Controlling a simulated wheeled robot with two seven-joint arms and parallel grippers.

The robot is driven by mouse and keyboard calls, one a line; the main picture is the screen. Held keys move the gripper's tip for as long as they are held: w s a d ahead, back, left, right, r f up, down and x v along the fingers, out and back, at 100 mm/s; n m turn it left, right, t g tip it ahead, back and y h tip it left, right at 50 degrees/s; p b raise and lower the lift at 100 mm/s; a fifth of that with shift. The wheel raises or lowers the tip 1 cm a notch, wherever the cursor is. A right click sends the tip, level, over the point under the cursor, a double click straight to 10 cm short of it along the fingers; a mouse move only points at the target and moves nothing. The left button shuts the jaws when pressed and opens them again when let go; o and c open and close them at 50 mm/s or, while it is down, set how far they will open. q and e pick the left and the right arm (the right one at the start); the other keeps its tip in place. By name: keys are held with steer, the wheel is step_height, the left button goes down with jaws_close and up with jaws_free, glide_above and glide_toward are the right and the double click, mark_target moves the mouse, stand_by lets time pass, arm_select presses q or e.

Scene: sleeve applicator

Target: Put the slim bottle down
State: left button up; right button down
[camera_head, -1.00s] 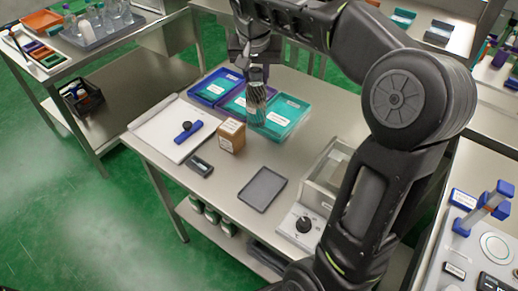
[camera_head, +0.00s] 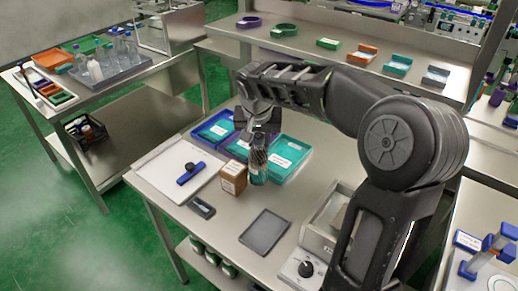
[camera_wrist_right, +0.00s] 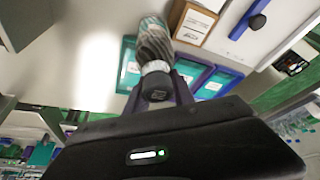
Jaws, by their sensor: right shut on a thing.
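The slim bottle (camera_head: 258,166) has a striped, clear and teal body and is about upright in the head view, just right of the small cardboard box. My right gripper (camera_head: 260,136) is shut on its upper part, from above. I cannot tell whether its base touches the steel table (camera_head: 213,226). In the right wrist view the bottle (camera_wrist_right: 154,43) shows its striped body and a dark cap (camera_wrist_right: 156,86) close to my gripper, with the cardboard box beside it. My left gripper is not in view.
The cardboard box (camera_head: 234,179) is close to the bottle's left. Blue, purple and teal trays (camera_head: 291,151) lie behind. A dark flat tray (camera_head: 264,232), a white board (camera_head: 160,172) with a blue tool, and a device with a knob (camera_head: 305,268) share the table. Bare table lies in front of the bottle.

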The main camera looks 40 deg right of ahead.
step_height(320, 180, down, 3)
steer(key=shift+f, duration=0.2)
steer(key=shift+f, duration=0.1)
steer(key=c, duration=1.5)
jaws_free()
steer(key=shift+f, duration=0.1)
steer(key=shift+c, duration=0.2)
steer(key=o, duration=0.5)
steer(key=shift+c, duration=0.2)
